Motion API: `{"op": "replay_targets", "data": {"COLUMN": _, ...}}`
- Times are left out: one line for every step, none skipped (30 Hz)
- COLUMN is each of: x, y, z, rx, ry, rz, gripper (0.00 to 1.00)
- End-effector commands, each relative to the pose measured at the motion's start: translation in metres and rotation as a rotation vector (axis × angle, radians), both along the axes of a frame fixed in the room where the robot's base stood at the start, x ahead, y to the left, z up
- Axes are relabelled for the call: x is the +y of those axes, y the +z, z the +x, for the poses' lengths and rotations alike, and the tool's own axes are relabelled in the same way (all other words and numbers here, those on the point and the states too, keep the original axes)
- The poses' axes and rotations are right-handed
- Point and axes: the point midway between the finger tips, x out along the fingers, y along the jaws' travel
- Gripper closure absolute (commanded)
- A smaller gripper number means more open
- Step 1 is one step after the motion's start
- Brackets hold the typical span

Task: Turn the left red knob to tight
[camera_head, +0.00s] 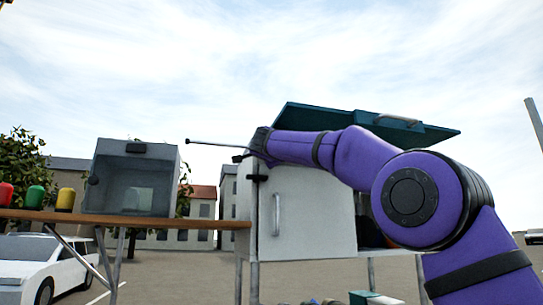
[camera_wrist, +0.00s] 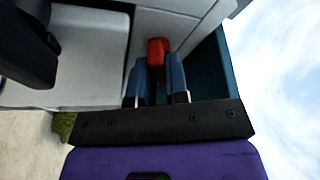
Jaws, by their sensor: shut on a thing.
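A red knob (camera_wrist: 158,50) shows in the wrist view, set against a pale grey surface beside a seam. The two blue-grey fingers of my gripper (camera_wrist: 157,75) are closed on its sides, and its near part is partly hidden between them. In the head view, my purple arm reaches left above the white cabinet (camera_head: 310,215), and its wrist is at the cabinet's upper left. The fingers and the held knob cannot be made out there. I cannot tell the knob's turn angle or any tight marking.
A teal lid (camera_head: 440,133) stands raised over the cabinet. A thin dark rod (camera_head: 215,144) sticks out left near my wrist. A grey open-fronted box (camera_head: 150,160) and red, green (camera_head: 35,196) and yellow capsules stand on a wooden shelf (camera_head: 130,219) at left.

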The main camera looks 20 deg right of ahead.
Motion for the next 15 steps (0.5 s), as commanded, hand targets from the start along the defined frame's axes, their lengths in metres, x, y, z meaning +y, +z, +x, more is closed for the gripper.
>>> {"op": "replay_targets", "data": {"x": -0.0002, "y": -0.0006, "z": 0.0007, "rx": 0.001, "ry": -0.001, "rz": 0.022, "gripper": 1.00}}
{"op": "replay_targets", "data": {"x": -0.0002, "y": -0.0006, "z": 0.0007, "rx": 0.002, "ry": -0.001, "rz": 0.034, "gripper": 1.00}}
{"op": "replay_targets", "data": {"x": -0.0002, "y": -0.0007, "z": 0.0008, "rx": 0.002, "ry": -0.001, "rz": 0.046, "gripper": 1.00}}
{"op": "replay_targets", "data": {"x": -0.0001, "y": -0.0007, "z": 0.0008, "rx": 0.002, "ry": -0.001, "rz": 0.055, "gripper": 1.00}}
{"op": "replay_targets", "data": {"x": -0.0002, "y": -0.0007, "z": 0.0009, "rx": 0.002, "ry": -0.001, "rz": 0.063, "gripper": 1.00}}
{"op": "replay_targets", "data": {"x": -0.0002, "y": -0.0007, "z": 0.0009, "rx": 0.002, "ry": -0.001, "rz": 0.072, "gripper": 1.00}}
{"op": "replay_targets", "data": {"x": -0.0002, "y": -0.0008, "z": 0.0009, "rx": 0.002, "ry": -0.001, "rz": 0.078, "gripper": 1.00}}
{"op": "replay_targets", "data": {"x": -0.0001, "y": -0.0007, "z": 0.0008, "rx": 0.003, "ry": -0.001, "rz": 0.084, "gripper": 1.00}}
{"op": "replay_targets", "data": {"x": -0.0002, "y": -0.0007, "z": 0.0008, "rx": 0.002, "ry": -0.002, "rz": 0.090, "gripper": 1.00}}
{"op": "replay_targets", "data": {"x": -0.0002, "y": -0.0006, "z": 0.0008, "rx": 0.002, "ry": -0.002, "rz": 0.093, "gripper": 1.00}}
{"op": "replay_targets", "data": {"x": -0.0002, "y": -0.0006, "z": 0.0007, "rx": 0.002, "ry": -0.002, "rz": 0.095, "gripper": 1.00}}
{"op": "replay_targets", "data": {"x": -0.0002, "y": -0.0006, "z": 0.0007, "rx": 0.002, "ry": -0.002, "rz": 0.098, "gripper": 1.00}}
{"op": "replay_targets", "data": {"x": -0.0002, "y": -0.0006, "z": 0.0007, "rx": 0.002, "ry": -0.002, "rz": 0.098, "gripper": 1.00}}
{"op": "replay_targets", "data": {"x": -0.0003, "y": -0.0004, "z": 0.0006, "rx": 0.001, "ry": -0.002, "rz": 0.099, "gripper": 1.00}}
{"op": "replay_targets", "data": {"x": -0.0003, "y": -0.0005, "z": 0.0006, "rx": 0.002, "ry": -0.002, "rz": 0.100, "gripper": 1.00}}
